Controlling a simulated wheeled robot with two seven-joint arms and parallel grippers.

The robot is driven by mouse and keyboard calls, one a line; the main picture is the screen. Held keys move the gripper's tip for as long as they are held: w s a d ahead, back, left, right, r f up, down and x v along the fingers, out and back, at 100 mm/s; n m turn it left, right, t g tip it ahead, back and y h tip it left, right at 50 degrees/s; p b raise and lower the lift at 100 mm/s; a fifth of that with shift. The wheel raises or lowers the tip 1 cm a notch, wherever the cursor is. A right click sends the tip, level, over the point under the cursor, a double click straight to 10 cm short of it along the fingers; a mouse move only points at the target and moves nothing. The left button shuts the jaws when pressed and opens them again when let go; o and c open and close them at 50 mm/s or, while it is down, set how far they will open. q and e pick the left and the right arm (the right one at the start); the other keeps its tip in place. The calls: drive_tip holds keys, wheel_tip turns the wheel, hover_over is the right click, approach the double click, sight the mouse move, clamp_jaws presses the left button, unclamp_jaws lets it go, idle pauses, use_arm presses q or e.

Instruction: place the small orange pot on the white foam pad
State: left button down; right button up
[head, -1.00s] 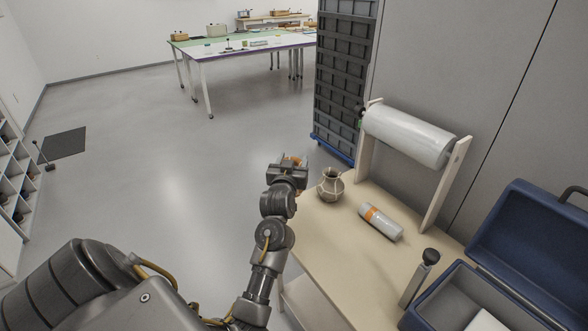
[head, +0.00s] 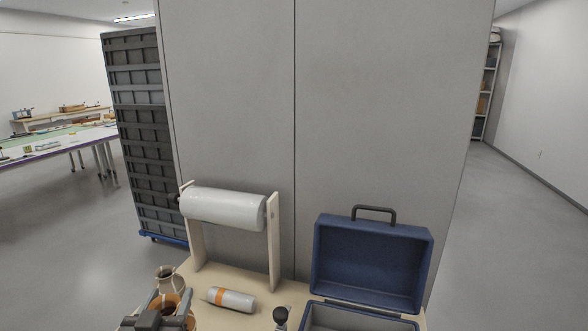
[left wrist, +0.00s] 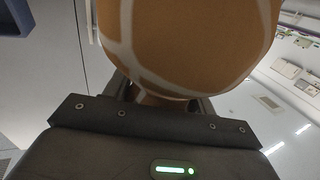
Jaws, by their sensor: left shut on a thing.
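My left gripper (head: 166,312) is at the bottom left of the head view, at the table's near left end. It is shut on the small orange pot (head: 184,302), which is partly hidden by the gripper. In the left wrist view the orange pot (left wrist: 195,45) fills the top middle, with pale lines across its surface, between the fingers. I cannot make out the white foam pad in the current views. My right gripper is not in view.
A white cylinder with an orange band (head: 231,299) lies on the table (head: 208,279). A film roll (head: 224,208) stands behind. An open blue case (head: 372,262) is at right, beside a dark-knobbed tool (head: 281,315).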

use_arm(q)
drive_tip(key=shift+m+h, duration=0.4)
drive_tip(key=shift+h, duration=0.2)
drive_tip(key=s+d+f, duration=0.2)
drive_tip(key=s+d, duration=0.1)
drive_tip(key=shift+s+d+f, duration=0.1)
drive_tip(key=shift+s+f, duration=0.1)
drive_tip(key=shift+f, duration=0.1)
drive_tip(key=shift+s+f, duration=0.1)
drive_tip(key=shift+f, duration=0.25)
